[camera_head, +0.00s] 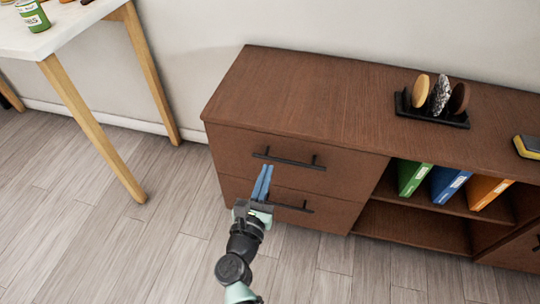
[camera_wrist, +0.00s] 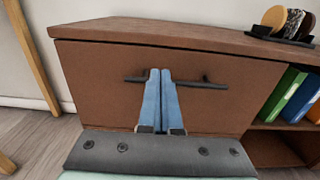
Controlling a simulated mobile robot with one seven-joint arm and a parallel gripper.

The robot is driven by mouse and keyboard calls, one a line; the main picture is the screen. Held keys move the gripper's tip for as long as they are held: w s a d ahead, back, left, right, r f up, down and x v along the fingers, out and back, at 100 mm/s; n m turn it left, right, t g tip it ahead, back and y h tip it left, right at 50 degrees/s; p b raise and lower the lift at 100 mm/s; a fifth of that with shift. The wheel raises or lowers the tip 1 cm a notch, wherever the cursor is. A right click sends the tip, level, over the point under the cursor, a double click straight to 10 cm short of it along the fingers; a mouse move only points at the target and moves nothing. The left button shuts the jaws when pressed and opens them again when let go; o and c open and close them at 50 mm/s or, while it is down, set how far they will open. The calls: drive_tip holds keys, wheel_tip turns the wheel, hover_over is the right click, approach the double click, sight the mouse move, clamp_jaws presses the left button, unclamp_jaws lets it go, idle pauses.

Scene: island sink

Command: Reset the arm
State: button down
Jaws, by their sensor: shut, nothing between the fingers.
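My gripper (camera_head: 266,168) has two blue fingers pressed together, with nothing between them. In the head view it is in front of the drawers of a brown wooden cabinet (camera_head: 290,90). In the wrist view my gripper (camera_wrist: 161,72) points at the cabinet front (camera_wrist: 95,75), and its fingertips overlap the dark bar handle (camera_wrist: 205,85) of a drawer. I cannot tell whether they touch it. The upper drawer handle (camera_head: 290,159) shows just above the fingertips in the head view. My gripper partly covers the lower handle (camera_head: 293,208). Both drawers look closed.
A black rack (camera_head: 435,114) with several upright discs stands on the cabinet top. A white table (camera_head: 75,22) with wooden legs stands left. The grey floor (camera_head: 110,255) is clear around my arm.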

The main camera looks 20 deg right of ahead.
drive_tip(key=v, duration=0.5)
drive_tip(key=shift+w+p, duration=0.1)
drive_tip(key=shift+p, duration=0.3)
drive_tip(key=w+a+r+n+t+y, duration=0.1)
drive_tip(key=w+a+r+n+t, duration=0.2)
drive_tip(key=r, duration=0.5)
drive_tip(key=w+a+r+n+t+y, duration=0.1)
drive_tip(key=a+r+n+t+y, duration=0.1)
drive_tip(key=r+n, duration=0.45)
drive_tip(key=w+a+r+n+t+y, duration=0.1)
drive_tip(key=w+a+r+n+t, duration=0.15)
drive_tip(key=r, duration=0.65)
drive_tip(key=s+a+r+n+t+y, duration=0.2)
drive_tip(key=a+r+n+y, duration=0.15)
drive_tip(key=r+n, duration=0.45)
drive_tip(key=s+a+r+n+t+y, duration=0.15)
drive_tip(key=r+n+y, duration=0.35)
drive_tip(key=r, duration=0.5)
drive_tip(key=s+d+r+n+t+h, duration=0.1)
drive_tip(key=s+r+n, duration=0.6)
drive_tip(key=r+n, duration=0.2)
drive_tip(key=s+d+r+n+t+h, duration=0.1)
drive_tip(key=s+r+n+h, duration=0.1)
drive_tip(key=s+r+n, duration=0.65)
wheel_tip(320, 180, up, 35)
drive_tip(key=w+p, duration=0.3)
drive_tip(key=p, duration=3.2)
drive_tip(key=shift+r+g, duration=0.2)
drive_tip(key=shift+g, duration=0.1)
